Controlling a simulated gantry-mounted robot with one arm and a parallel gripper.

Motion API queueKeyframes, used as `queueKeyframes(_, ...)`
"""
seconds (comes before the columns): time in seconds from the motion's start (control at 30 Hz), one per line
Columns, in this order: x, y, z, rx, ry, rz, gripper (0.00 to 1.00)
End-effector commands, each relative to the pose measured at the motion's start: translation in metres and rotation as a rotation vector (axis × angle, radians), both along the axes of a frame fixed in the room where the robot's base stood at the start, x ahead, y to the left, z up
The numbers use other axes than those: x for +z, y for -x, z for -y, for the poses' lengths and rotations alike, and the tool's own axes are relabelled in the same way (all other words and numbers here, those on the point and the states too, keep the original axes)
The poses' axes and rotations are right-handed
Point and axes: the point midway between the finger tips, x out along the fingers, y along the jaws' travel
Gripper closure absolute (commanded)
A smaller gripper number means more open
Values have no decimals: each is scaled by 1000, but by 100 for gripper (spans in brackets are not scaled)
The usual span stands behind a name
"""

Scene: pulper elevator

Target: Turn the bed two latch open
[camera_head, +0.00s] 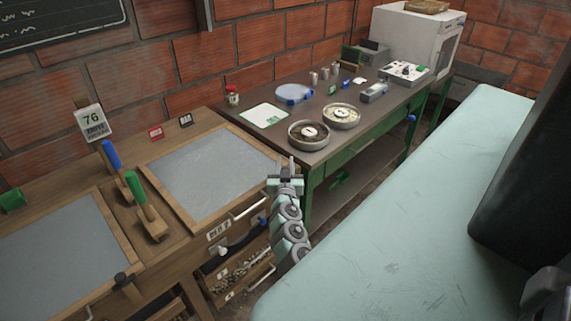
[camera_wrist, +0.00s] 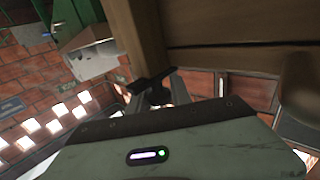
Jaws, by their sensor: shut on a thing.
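Bed two is the grey panel (camera_head: 215,170) in a wooden frame, in the middle of the bench in the head view. My gripper (camera_head: 288,172) is at the right front corner of this frame. In the wrist view my gripper (camera_wrist: 155,90) is shut on a dark bar (camera_wrist: 153,77) below the wooden edge (camera_wrist: 155,40). By its place this bar seems to be the bed two latch, but its angle is unclear. In the head view my gripper hides most of that corner. A similar black knob (camera_head: 121,280) sits at the corner of the left bed (camera_head: 50,245).
White drawer handles (camera_head: 250,206) and a black hose-like part (camera_head: 220,258) are below bed two. A green table (camera_head: 330,150) with dishes stands to the right; a pale green surface (camera_head: 400,235) fills the right foreground.

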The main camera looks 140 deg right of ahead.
Motion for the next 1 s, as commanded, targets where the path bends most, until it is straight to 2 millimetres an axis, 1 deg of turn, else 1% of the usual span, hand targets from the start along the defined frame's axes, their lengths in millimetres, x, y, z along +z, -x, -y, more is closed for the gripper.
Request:
queueKeyframes(0.23, -2, 0, 0, -6, 1, -1, 100)
queueKeyframes(0.37, -6, 1, 1, -48, 2, -4, 100)
queueKeyframes(0.8, -8, 4, -5, -295, 1, -2, 100)
queueKeyframes(1.0, -3, 6, -8, -379, 2, -1, 100)
